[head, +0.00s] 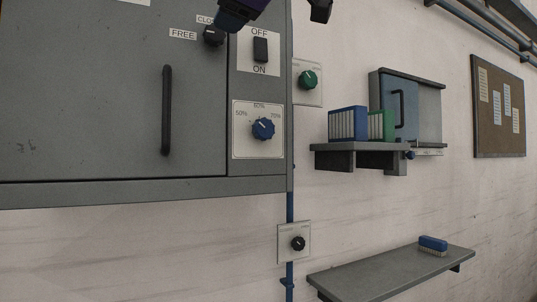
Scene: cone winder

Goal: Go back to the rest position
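Dark parts of my arm or gripper (238,12) hang in at the top edge of the head view, one with a blue-black tip and a separate black piece to its right. Most of the arm is cut off above the frame, so I cannot tell how the fingers stand or whether they hold anything. The left dark part overlaps the view just above a black knob (213,36) labelled FREE on the grey cabinet (90,110). I cannot tell whether it touches the knob.
The cabinet has a black handle (167,110), an OFF/ON rocker switch (260,49) and a blue percent dial (263,128). Right of it are a green knob (308,80), a black knob (298,243), a binder shelf (360,146) and a lower shelf (385,275) with a brush (433,244).

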